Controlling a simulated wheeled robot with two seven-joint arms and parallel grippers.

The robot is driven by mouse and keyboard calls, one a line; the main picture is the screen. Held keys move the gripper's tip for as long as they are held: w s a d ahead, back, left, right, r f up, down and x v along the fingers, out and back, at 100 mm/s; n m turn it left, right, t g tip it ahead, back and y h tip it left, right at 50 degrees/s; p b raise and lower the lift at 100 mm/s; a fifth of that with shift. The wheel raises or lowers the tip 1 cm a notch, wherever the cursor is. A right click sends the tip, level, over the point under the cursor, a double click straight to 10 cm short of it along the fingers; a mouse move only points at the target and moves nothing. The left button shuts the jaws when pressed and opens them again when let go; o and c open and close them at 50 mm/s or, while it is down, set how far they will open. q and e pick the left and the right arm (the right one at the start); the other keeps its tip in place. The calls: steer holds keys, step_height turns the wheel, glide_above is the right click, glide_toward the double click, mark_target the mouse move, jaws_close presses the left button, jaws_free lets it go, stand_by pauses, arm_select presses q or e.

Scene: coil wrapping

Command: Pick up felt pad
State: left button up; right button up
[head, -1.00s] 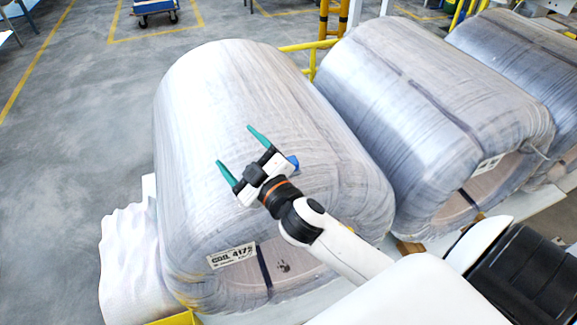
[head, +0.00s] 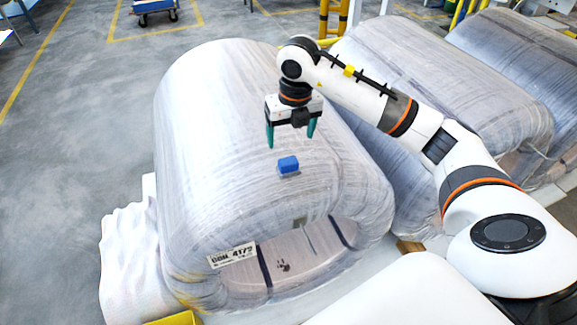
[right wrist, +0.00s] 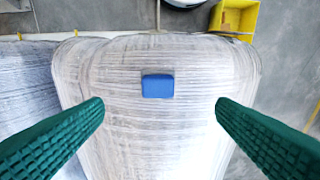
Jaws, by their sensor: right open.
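In the right wrist view the two fingers (right wrist: 160,108) stand wide on either side. My left gripper is not in view.
Two more wrapped coils stand to the right, the nearer one (head: 440,80) behind my right arm. White sheeting (head: 130,260) lies at the left of the coil. A yellow box (right wrist: 235,18) shows in the right wrist view. Open floor lies at left.

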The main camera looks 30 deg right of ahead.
mark_target(288, 160)
steer(key=f, duration=0.2)
steer(key=f+p, duration=0.1)
steer(key=f, duration=0.1)
steer(key=f+p, duration=0.1)
steer(key=f, duration=0.1)
steer(key=shift+w+d+f, duration=0.2)
steer(key=shift+w+d, duration=0.15)
steer(key=f+p, duration=0.1)
steer(key=f, duration=0.1)
steer(key=w+f+p, duration=0.1)
steer(key=f, duration=0.1)
steer(key=shift+a, duration=0.15)
steer(key=shift+f, duration=0.6)
steer(key=c, duration=1.1)
step_height(288, 160, up, 9)
steer(key=shift+w+f+b, duration=0.1)
steer(key=shift+f+b, duration=0.05)
steer(key=shift+b, duration=1.1)
steer(key=shift+r, duration=0.7)
steer(key=shift+o, duration=1)
steer(key=shift+c, duration=0.3)
